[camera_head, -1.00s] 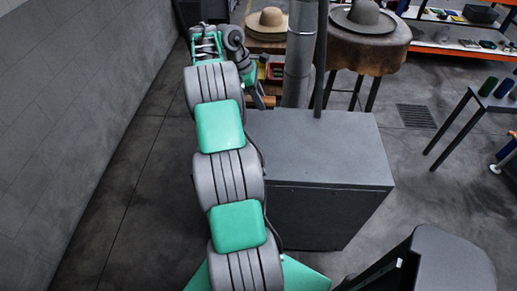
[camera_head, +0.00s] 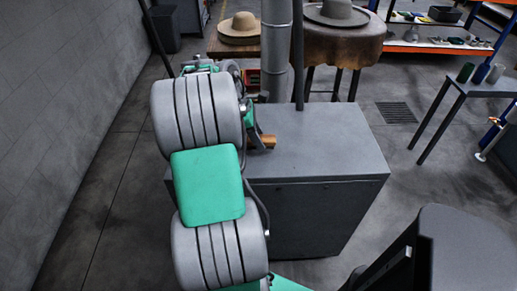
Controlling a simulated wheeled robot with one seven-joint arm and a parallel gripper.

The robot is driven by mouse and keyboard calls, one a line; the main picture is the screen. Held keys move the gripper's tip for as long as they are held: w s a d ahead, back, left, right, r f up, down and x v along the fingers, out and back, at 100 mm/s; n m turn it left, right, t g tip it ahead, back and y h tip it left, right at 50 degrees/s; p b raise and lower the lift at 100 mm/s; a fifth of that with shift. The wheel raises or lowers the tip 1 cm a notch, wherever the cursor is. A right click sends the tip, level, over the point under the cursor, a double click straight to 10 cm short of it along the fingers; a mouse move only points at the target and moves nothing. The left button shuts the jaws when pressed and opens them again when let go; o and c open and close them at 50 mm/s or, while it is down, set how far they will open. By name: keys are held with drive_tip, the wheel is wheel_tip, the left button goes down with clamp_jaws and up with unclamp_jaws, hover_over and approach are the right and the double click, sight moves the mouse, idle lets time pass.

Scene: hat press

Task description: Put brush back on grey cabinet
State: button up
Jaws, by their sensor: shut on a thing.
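The grey cabinet (camera_head: 325,150) stands in the middle of the view, its flat top mostly bare. My gripper (camera_head: 257,139) is over the left part of the cabinet top, partly hidden behind my own arm. It is shut on a small brown thing, which looks like the brush (camera_head: 264,142). Only the brown end of the brush shows. I cannot tell whether the brush touches the cabinet top or is held just above it.
A grey vertical pipe (camera_head: 275,50) and a thin dark post (camera_head: 298,60) rise at the cabinet's back edge. Hats (camera_head: 240,26) sit on wooden stands behind. A side table (camera_head: 490,90) stands right, a dark machine (camera_head: 460,250) front right. The cabinet top's right half is free.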

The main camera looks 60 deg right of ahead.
wheel_tip(320, 180, down, 3)
drive_tip(key=shift+f+b, duration=0.1)
drive_tip(key=shift+b, duration=0.2)
drive_tip(key=o, duration=1.2)
